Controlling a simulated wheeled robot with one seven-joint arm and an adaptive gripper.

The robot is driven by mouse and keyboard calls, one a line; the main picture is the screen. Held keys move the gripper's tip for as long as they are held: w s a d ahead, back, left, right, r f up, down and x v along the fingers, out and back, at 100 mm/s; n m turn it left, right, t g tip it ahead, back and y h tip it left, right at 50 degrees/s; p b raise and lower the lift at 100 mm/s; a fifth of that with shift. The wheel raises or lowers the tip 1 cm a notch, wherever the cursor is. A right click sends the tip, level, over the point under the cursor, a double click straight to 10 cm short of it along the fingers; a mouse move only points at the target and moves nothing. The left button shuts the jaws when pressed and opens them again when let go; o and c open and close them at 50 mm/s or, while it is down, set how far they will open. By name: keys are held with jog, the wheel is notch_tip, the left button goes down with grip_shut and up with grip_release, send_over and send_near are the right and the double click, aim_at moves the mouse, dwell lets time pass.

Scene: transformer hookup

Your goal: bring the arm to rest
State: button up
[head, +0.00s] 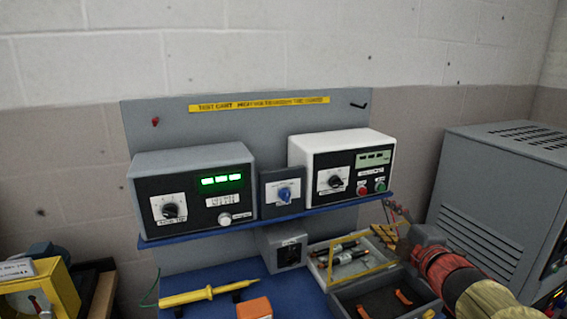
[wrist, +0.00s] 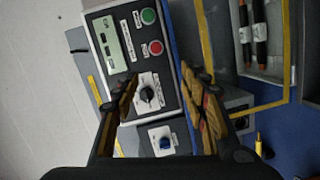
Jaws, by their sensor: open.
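My arm, in red and tan covering, reaches in from the lower right of the head view. My gripper (head: 398,222) is in front of the shelf's right end, near the open case. In the wrist view my gripper (wrist: 166,104) has its two tan-padded fingers spread wide, with nothing between them. Beyond the fingers are the white meter box (head: 341,152), with its dial and its red and green buttons, and the switch with a blue knob (wrist: 163,142). I cannot tell how far the fingers are from them.
A grey meter box (head: 194,187) stands on the blue shelf (head: 275,220). Below are a yellow probe (head: 200,296), an orange block (head: 254,308) and an open two-part case (head: 334,291) with pens. A grey vented cabinet (head: 490,190) stands at right, close to my arm.

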jog(key=s+d+f+m+g+h, duration=0.3)
jog(key=d+f+m+h, duration=0.2)
jog(key=d+m, duration=0.2)
jog(key=s+d+f+m+g+h+p, duration=0.1)
jog(key=s+f+m+g, duration=0.15)
jog(key=s, duration=0.25)
jog(key=s+d+f+m+g+h+p, duration=0.1)
jog(key=s+f+m+g, duration=0.15)
jog(key=s+m, duration=0.2)
jog(key=s+a+f+m+g+y+p, duration=0.1)
jog(key=s+a+m+g+y, duration=0.1)
jog(key=s+a, duration=0.5)
jog(key=s+a+f+m+g+y+p, duration=0.2)
jog(key=s+a, duration=0.3)
jog(key=s, duration=0.4)
jog(key=s+a+r+t+y+p, duration=0.1)
jog(key=a+r+p, duration=0.1)
jog(key=a+r, duration=0.3)
jog(key=shift+s+a+r+n, duration=0.3)
jog(key=shift+a+n, duration=0.1)
jog(key=shift+a, duration=0.2)
